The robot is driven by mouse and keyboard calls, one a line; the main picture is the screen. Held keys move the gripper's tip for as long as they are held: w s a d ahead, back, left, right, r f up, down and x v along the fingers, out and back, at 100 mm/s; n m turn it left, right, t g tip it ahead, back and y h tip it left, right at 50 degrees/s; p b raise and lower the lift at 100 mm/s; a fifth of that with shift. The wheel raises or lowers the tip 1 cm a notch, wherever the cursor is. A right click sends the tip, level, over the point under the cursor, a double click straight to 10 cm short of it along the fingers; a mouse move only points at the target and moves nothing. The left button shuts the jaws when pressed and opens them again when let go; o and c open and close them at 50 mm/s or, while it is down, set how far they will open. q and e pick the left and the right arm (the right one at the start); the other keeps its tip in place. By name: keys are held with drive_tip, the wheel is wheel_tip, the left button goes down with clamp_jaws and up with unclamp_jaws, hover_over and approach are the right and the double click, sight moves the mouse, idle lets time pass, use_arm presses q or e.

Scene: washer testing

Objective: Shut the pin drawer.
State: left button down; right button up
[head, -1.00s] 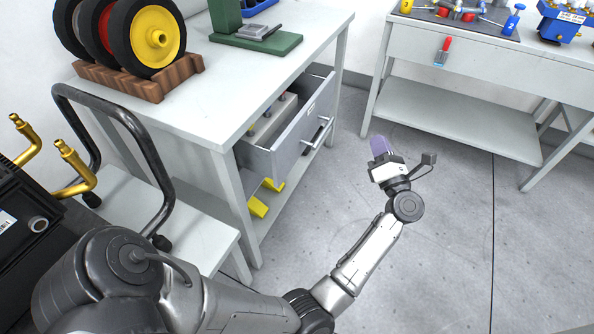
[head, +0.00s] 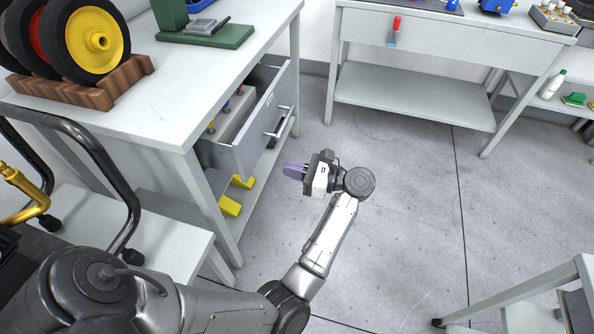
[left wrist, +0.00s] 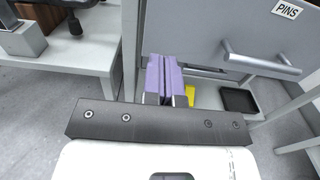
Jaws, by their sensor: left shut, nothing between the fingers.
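The pin drawer (head: 262,125) is a grey drawer pulled out from under the workbench at the left. Inside it are a grey block and small coloured parts. Its front has a bar handle (head: 280,122). In the left wrist view the drawer front (left wrist: 215,25) bears a "PINS" label and the handle (left wrist: 262,62) shows at the upper right. My left gripper (head: 292,171) has purple fingers, is shut and empty, and points left toward the drawer's lower front. The fingers (left wrist: 163,80) appear just below the drawer front; I cannot tell whether they touch it. My right gripper is not in view.
The workbench (head: 185,95) carries wheels on a wooden rack (head: 90,88) and a green fixture (head: 205,35). Yellow parts (head: 230,205) lie on the lower shelf. A second table (head: 420,45) stands at the back. Grey floor between is clear.

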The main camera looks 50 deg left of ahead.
sight(246, 159)
use_arm(q)
drive_tip(key=b+x, duration=0.3)
drive_tip(key=x, duration=0.7)
drive_tip(key=shift+s, duration=0.1)
